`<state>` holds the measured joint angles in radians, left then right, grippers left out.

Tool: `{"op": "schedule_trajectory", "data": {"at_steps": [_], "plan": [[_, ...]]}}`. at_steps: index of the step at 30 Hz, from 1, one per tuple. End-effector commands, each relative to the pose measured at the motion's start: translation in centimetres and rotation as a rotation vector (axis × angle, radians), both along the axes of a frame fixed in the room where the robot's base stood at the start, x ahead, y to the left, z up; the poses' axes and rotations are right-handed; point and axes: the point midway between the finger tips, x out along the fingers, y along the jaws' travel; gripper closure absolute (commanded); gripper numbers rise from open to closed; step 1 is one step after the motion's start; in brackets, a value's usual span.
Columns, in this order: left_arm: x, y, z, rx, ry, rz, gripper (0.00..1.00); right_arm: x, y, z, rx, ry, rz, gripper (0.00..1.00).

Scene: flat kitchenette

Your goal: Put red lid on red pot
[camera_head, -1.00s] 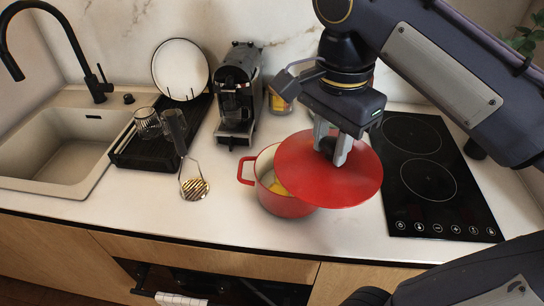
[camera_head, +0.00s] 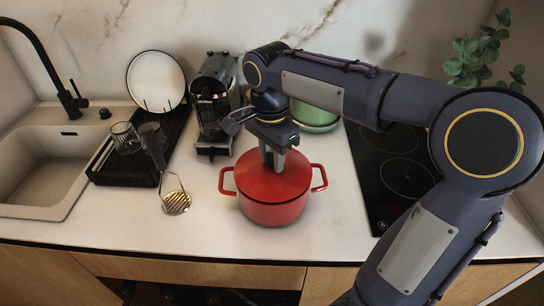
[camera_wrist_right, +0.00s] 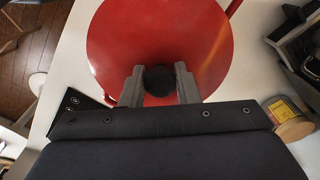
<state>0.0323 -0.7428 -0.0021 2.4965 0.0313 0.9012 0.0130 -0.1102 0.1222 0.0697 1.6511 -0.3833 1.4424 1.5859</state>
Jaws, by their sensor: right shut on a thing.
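The red pot (camera_head: 273,213) stands on the white counter with a handle on each side. The red lid (camera_head: 296,182) lies level over the pot's opening and covers it. Whether it sits fully on the rim cannot be told. My right gripper (camera_head: 273,165) points down above the lid and is shut on its dark knob. In the right wrist view, the gripper (camera_wrist_right: 160,82) has a finger on each side of the black knob, with the red lid (camera_wrist_right: 160,30) beneath. My left gripper is in no view.
A coffee machine (camera_head: 214,105) stands behind the pot. A green pot (camera_head: 316,116) is behind it to the right. The black cooktop (camera_head: 385,170) lies to the right. A masher (camera_head: 175,200) and black dish rack (camera_head: 125,172) are left. Counter in front is free.

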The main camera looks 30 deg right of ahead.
Motion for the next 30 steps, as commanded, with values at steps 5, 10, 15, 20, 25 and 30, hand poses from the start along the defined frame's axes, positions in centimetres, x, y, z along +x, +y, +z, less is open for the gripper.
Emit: {"op": "schedule_trajectory", "data": {"at_steps": [5,10,15,20,25,30], "plan": [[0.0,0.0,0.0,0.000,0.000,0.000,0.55,0.0,0.0,-0.3,0.000,-0.002,0.000,1.00],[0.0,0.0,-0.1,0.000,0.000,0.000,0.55,0.0,0.0,-0.4,0.000,-0.002,0.000,1.00],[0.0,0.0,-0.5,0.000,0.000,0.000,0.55,0.0,0.0,-1.0,0.000,-0.002,0.000,1.00],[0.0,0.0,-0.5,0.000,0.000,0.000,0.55,0.0,0.0,-1.2,0.000,-0.001,0.000,0.65],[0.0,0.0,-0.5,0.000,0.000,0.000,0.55,0.0,0.0,-1.2,0.000,-0.001,0.000,0.50],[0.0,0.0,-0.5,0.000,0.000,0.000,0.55,0.0,0.0,-1.2,0.000,-0.001,0.000,0.50]]}}
